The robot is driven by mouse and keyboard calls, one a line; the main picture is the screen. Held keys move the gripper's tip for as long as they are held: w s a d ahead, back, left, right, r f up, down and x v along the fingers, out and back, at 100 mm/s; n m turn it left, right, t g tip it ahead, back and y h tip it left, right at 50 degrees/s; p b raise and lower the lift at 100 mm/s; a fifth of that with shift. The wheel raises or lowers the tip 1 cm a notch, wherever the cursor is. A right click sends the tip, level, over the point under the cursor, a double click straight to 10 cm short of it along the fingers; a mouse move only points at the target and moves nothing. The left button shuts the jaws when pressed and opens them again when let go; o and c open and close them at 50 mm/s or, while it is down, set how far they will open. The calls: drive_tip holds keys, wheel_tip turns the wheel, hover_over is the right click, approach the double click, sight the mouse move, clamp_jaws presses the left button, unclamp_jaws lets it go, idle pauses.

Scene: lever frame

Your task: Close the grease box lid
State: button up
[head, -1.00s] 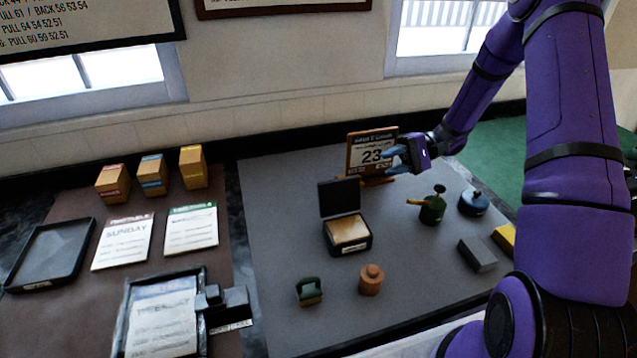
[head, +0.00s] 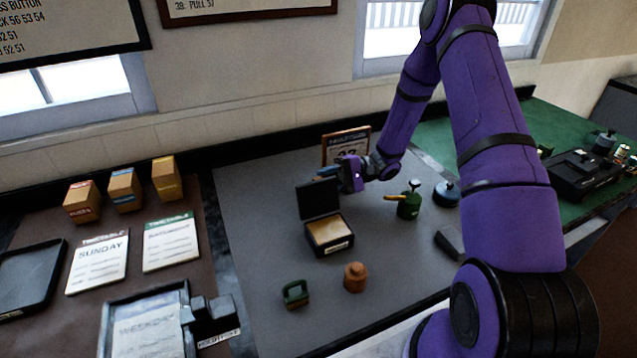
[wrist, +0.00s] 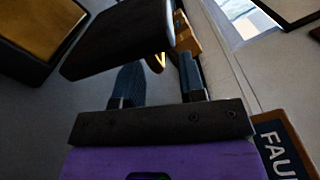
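The grease box (head: 330,236) is a small black box with a tan inside, standing on the grey mat. Its black lid (head: 318,200) stands open, upright at the back edge of the box. My gripper (head: 326,173) is just above and behind the lid, at its right, with its fingers pointing left. In the wrist view my gripper (wrist: 160,65) has two dark blue fingers apart, with nothing between them. The lid (wrist: 118,38) lies close ahead of the fingers there, and the tan-filled box (wrist: 40,30) is at upper left. I cannot tell whether a finger touches the lid.
A green oil can (head: 408,205) and a blue round tin (head: 447,194) stand to the right. A brown knobbed weight (head: 355,277) and a green block (head: 296,293) are in front. The mat left of the box is clear.

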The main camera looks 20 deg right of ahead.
drive_tip(key=shift+a, duration=1.15)
clamp_jaws()
